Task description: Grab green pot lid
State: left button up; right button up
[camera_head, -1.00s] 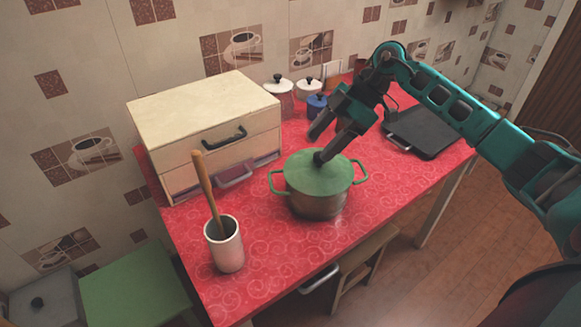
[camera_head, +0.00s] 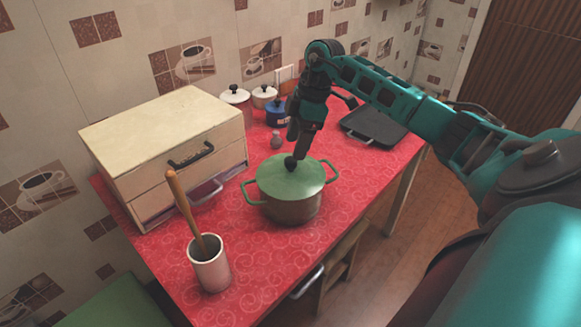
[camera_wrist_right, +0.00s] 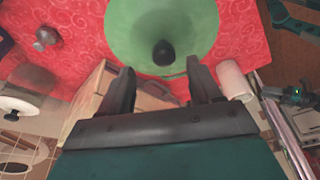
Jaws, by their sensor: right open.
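The green pot lid (camera_head: 297,178) sits on the pot (camera_head: 292,207), which stands on the red counter. Its dark round knob (camera_head: 290,162) is at the lid's middle. My right gripper (camera_head: 300,150) is just above and behind the knob, fingers pointing down. In the right wrist view the open fingers (camera_wrist_right: 157,88) are apart and empty, and the knob (camera_wrist_right: 163,52) lies beyond their tips, about between them. The green lid (camera_wrist_right: 190,22) fills the top middle there.
A wooden drawer box (camera_head: 170,150) stands left of the pot. A white cup (camera_head: 210,268) with a wooden-handled tool is at the front left. Lidded canisters (camera_head: 236,97) stand behind, with a small grey shaker (camera_head: 276,140). A dark tray (camera_head: 373,127) lies at the right.

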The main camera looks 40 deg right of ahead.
aim_at(291, 159)
jog(key=shift+s+x, duration=0.1)
jog(key=shift+x, duration=1.25)
jog(key=shift+s+x, duration=0.15)
jog(key=shift+x, duration=1.2)
jog(key=shift+w+a, duration=0.1)
jog(key=shift+a, duration=0.1)
grip_shut()
